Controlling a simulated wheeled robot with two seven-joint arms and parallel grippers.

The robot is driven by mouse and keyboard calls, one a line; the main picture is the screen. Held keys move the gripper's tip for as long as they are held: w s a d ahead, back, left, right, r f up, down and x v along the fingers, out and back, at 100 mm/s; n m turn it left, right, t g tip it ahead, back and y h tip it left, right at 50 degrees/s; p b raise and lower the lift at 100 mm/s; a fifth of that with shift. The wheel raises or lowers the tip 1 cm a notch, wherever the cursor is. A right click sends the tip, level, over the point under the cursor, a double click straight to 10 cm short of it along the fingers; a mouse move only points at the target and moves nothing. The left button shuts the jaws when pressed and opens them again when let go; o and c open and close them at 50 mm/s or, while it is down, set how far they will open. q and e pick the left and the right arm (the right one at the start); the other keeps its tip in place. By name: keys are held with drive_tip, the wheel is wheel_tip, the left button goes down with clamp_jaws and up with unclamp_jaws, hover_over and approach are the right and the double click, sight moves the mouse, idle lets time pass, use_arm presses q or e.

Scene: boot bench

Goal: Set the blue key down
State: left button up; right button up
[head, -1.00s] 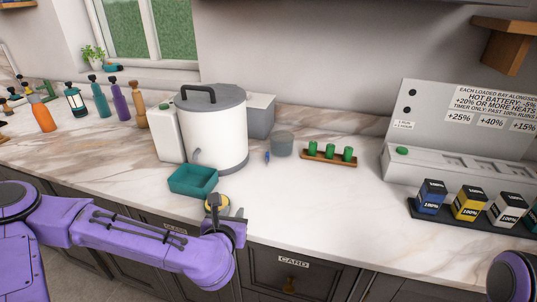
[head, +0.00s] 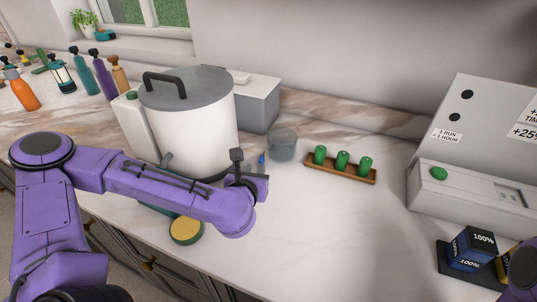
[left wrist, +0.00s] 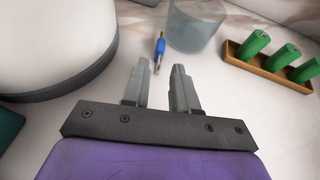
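The small blue key (head: 262,159) lies on the marble counter between the big white pot and a translucent grey cup. In the left wrist view the key (left wrist: 160,52) has a blue body and a metal tip, and it shows just beyond my fingertips. My left gripper (head: 241,168) is over the counter beside the pot. In the left wrist view its two fingers (left wrist: 161,68) are apart with nothing held between them. My right gripper is out of view.
The white pot (head: 188,125) stands close left of my left gripper. The grey cup (head: 282,145) is just beyond the key. A wooden rack (head: 340,171) with green cylinders is to the right. A yellow-topped round thing (head: 186,230) sits below my arm. The front middle counter is clear.

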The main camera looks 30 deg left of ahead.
sight(260, 162)
use_arm(q)
drive_tip(key=shift+w+a+f+b, duration=0.25)
drive_tip(key=shift+w+f+b, duration=0.2)
drive_tip(key=shift+w+f, duration=0.15)
drive_tip(key=shift+w+a+r+p, duration=0.15)
drive_tip(key=shift+w+p, duration=0.3)
drive_tip(key=shift+p, duration=0.2)
drive_tip(key=p+x, duration=0.2)
drive_tip(key=x, duration=0.4)
drive_tip(key=shift+w, duration=0.3)
clamp_jaws()
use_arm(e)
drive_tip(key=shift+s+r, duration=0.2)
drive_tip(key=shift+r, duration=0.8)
